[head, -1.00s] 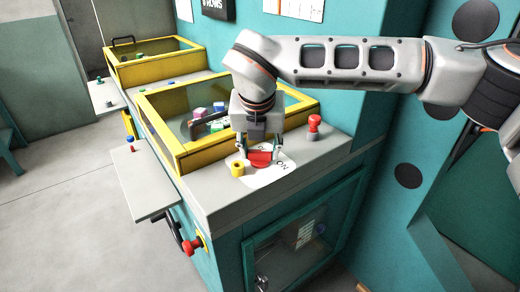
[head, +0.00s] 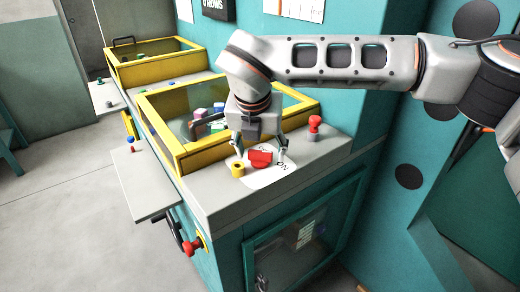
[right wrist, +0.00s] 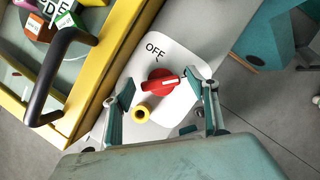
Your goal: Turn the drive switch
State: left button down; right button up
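The red drive switch (head: 260,158) sits on a white label plate (head: 266,178) on the grey machine top. "ON" shows right of it in the head view. In the right wrist view the switch (right wrist: 160,81) has a bar with a white line pointing right, away from "OFF" (right wrist: 155,48) above it. My right gripper (head: 261,155) is open, pointing down, with one finger on each side of the switch. In the wrist view both fingers (right wrist: 163,100) stand apart from the switch. My left gripper is not in view.
A yellow ring-topped post (head: 238,169) stands close to the switch at the left. A red mushroom-shaped knob (head: 314,127) stands to the right. A yellow-framed glass cover (head: 245,146) with a dark handle lies behind the gripper. A grey side shelf (head: 146,182) juts out left.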

jog(key=v, duration=1.2)
dwell(0.3)
